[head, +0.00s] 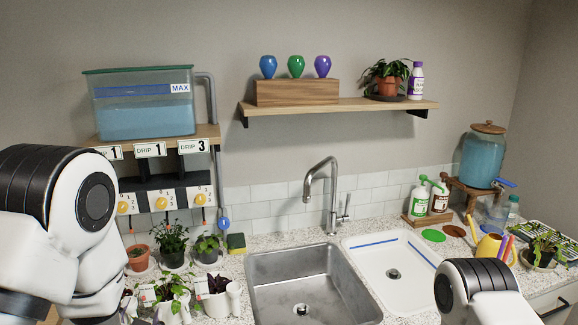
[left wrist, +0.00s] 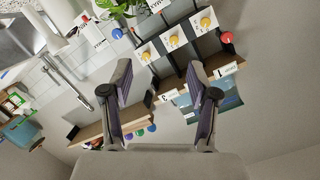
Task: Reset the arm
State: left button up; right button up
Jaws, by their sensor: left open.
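My left arm comes in at the left of the head view, its white links in front of the drip station. My left gripper (left wrist: 159,70) shows in the left wrist view with its two fingers spread wide and nothing between them. The fingers point toward the yellow drip dials (left wrist: 174,41), apart from them. In the head view I cannot make out its fingers. A part of my right arm shows at the lower right of the head view; its gripper is out of the picture.
A water tank (head: 144,112) stands on a shelf above the dials (head: 161,203). Potted plants (head: 173,243) stand below, close to my left arm. A steel sink (head: 311,291), a faucet (head: 333,190) and a wall shelf (head: 345,107) are further right.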

pick_arm(q)
jog(key=s+f+g+h+b, duration=0.1)
jog(key=s+f+g+b, duration=0.45)
jog(key=f, duration=0.85)
jog(key=s+f+g+h, duration=0.1)
jog(key=s+f+g, duration=0.1)
jog(key=s+f, duration=0.95)
jog(key=s+d+f+n+g+h+b, duration=0.1)
jog(key=s+d+f+n+g+h, duration=0.1)
jog(key=s+f+g, duration=0.5)
jog(key=s+d+f+n, duration=0.1)
jog(key=s+d+f, duration=0.1)
jog(key=s+f, duration=0.2)
jog(key=shift+s+d+f+n+h, duration=0.2)
jog(key=shift+s+n+h, duration=0.15)
jog(key=shift+s, duration=0.25)
